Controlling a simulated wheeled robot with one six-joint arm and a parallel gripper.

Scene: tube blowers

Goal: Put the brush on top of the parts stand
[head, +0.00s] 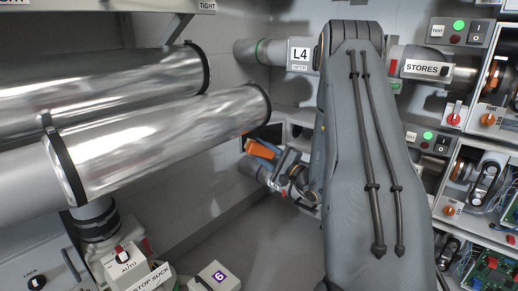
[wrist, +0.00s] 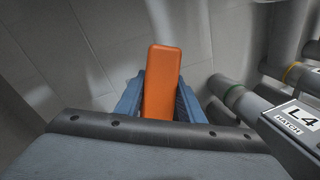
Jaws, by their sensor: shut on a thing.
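An orange, flat block-like thing (wrist: 162,80), which I take to be the brush by its handle, stands between the two blue-grey fingers of my gripper (wrist: 160,100) in the wrist view. My gripper is shut on it. In the head view the orange brush (head: 261,148) shows small beside my gripper (head: 268,164), left of my arm. No bristles can be made out. My gripper holds the brush out in front of the grey wall, apart from it as far as I can tell. I cannot pick out the parts stand in either view; my arm hides much of the middle.
Large shiny tubes (head: 150,140) fill the left. A pipe labelled L4 (head: 299,54) runs along the back and also shows in the wrist view (wrist: 292,122). Shelves with machines and switches (head: 478,185) line the right. A box marked 6 (head: 215,277) stands low. Grey floor lies between.

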